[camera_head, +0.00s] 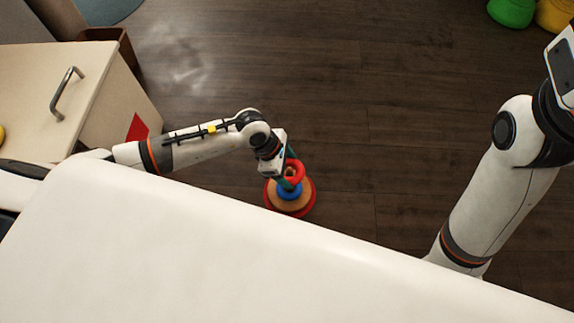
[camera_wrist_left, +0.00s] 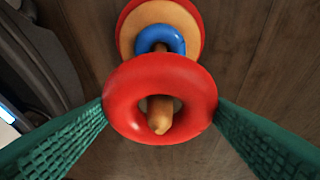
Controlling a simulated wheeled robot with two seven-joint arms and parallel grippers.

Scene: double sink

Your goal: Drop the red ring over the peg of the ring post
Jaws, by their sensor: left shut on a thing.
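The red ring (camera_wrist_left: 118,95) is held between the green fingers of my left gripper (camera_wrist_left: 160,108), which is shut on it. The ring also shows in the head view (camera_head: 296,170). The wooden peg (camera_wrist_left: 159,122) of the ring post shows through the ring's hole, its rounded tip overlapping the ring's lower inner edge. The ring appears to be around the peg's upper part, above the blue ring (camera_wrist_left: 168,37). The ring post's round base (camera_head: 307,206) stands on the floor. Part of the post is hidden by the ring and gripper. My right gripper is out of view.
A cream cabinet (camera_head: 60,75) with a metal handle stands at the left. A green object (camera_head: 511,11) and a yellow object (camera_head: 555,14) are at the top right. The dark wood floor (camera_head: 300,65) around the post is clear.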

